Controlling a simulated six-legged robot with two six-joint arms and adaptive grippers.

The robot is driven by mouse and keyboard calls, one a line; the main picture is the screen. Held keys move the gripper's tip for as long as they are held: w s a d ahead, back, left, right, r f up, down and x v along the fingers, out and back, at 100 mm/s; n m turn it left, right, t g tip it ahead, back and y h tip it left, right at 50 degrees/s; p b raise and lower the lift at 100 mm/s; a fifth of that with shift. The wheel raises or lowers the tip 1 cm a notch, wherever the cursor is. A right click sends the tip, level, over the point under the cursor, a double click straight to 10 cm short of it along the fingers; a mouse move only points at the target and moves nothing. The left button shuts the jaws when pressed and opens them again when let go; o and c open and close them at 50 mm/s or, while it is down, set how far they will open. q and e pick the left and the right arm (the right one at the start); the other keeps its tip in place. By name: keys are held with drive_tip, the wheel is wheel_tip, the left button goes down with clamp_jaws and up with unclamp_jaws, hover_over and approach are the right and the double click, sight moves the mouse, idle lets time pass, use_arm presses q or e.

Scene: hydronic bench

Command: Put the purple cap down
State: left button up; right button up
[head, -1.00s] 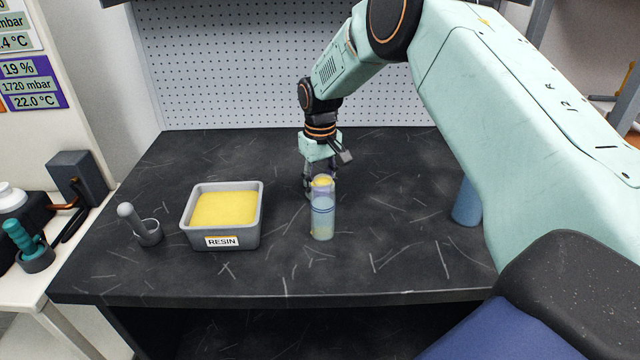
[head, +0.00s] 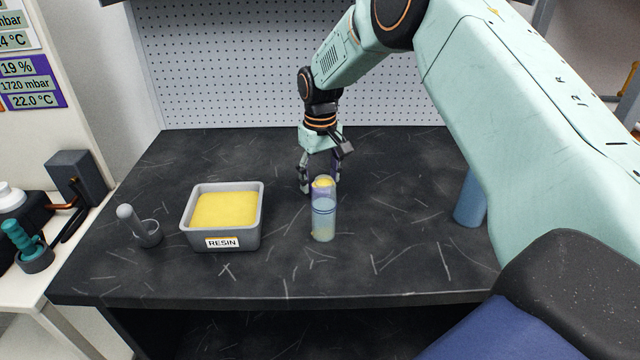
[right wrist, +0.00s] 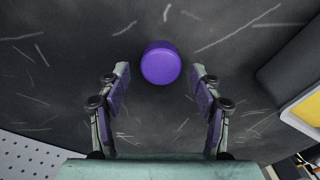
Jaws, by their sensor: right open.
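The purple cap (right wrist: 161,63) shows in the right wrist view as a round disc on the dark bench top, between and slightly beyond the fingertips. Gaps show on both sides of it. My right gripper (right wrist: 161,76) is open and empty around the cap. In the head view my right gripper (head: 320,187) points down at the bench, behind a translucent cylinder (head: 323,220). The cap cannot be made out clearly there; a purple tint shows through the cylinder's upper part. My left gripper is not in view.
A grey resin tray (head: 250,236) with yellow contents stands left of the cylinder. A grey holder with a round-ended tool (head: 148,232) is further left. A blue cylinder (head: 469,203) stands partly behind my arm. The bench front and back left are clear.

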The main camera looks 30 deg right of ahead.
wheel_tip(320, 180, up, 10)
drive_tip(key=p, duration=0.1)
drive_tip(key=shift+s, duration=0.25)
drive_tip(key=shift+w, duration=0.15)
